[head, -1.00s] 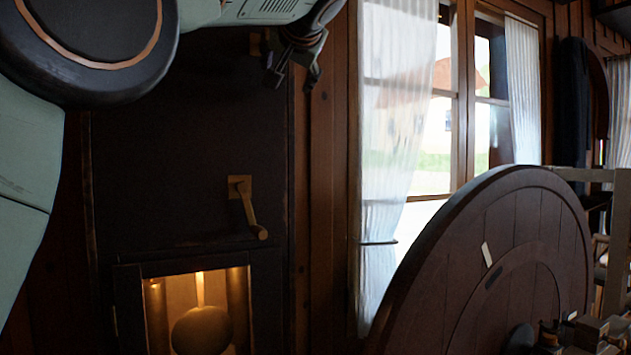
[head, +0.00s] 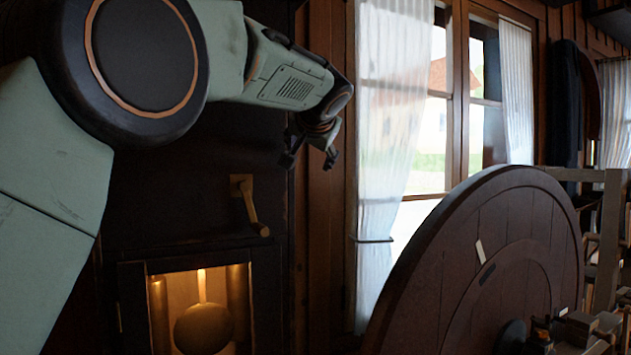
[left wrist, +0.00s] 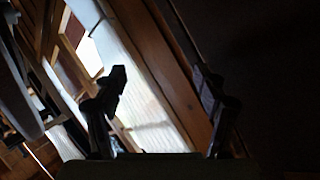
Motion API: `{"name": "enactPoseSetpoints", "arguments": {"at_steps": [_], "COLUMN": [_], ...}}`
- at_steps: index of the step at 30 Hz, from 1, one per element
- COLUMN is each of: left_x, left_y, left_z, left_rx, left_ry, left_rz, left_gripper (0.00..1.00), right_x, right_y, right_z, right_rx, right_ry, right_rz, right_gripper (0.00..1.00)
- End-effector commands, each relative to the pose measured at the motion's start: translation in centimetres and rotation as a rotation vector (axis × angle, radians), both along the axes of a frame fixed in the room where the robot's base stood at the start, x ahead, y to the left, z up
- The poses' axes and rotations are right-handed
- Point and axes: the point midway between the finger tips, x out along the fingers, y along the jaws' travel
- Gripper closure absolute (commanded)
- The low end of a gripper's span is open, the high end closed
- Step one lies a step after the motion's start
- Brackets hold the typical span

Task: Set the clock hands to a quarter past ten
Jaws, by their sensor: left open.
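A tall dark wooden case, seemingly the clock case (head: 120,285), stands at the left in the head view. A round pendulum bob (head: 203,328) hangs in its lit lower window. A brass crank (head: 248,205) on a square plate sits above that window, its arm slanting down to the right. No clock dial or hands are visible. My left gripper (head: 310,159) is open and empty, above and right of the crank, apart from it. The left wrist view shows its two fingers (left wrist: 158,76) spread, with nothing between them. My right gripper is not seen.
A large dark round wooden wheel or disc (head: 500,245) fills the lower right. A window (head: 470,90) with a white curtain (head: 388,130) is behind it. Small wooden parts (head: 580,328) lie at the lower right edge. The space in front of the crank looks clear.

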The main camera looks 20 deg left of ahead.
Motion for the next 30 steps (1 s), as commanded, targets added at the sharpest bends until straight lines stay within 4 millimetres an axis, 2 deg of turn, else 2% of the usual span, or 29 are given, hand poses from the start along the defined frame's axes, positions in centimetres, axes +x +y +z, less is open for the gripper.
{"name": "enactPoseSetpoints", "arguments": {"at_steps": [6,12,30], "left_x": [0.9,1.2,1.4], "left_y": [-0.5,-0.9,-1.0], "left_z": [-3.5,-5.4,-6.0], "left_rx": [-0.016,-0.026,-0.028], "left_ry": [0.045,0.066,0.073], "left_rz": [-0.031,-0.048,-0.052], "left_gripper": [0.28,0.28,0.28], "right_x": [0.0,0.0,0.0], "right_y": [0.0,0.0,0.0], "right_z": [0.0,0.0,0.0], "right_rx": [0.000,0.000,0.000], "right_ry": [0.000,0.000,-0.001], "right_rz": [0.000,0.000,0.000], "right_gripper": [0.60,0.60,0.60]}}
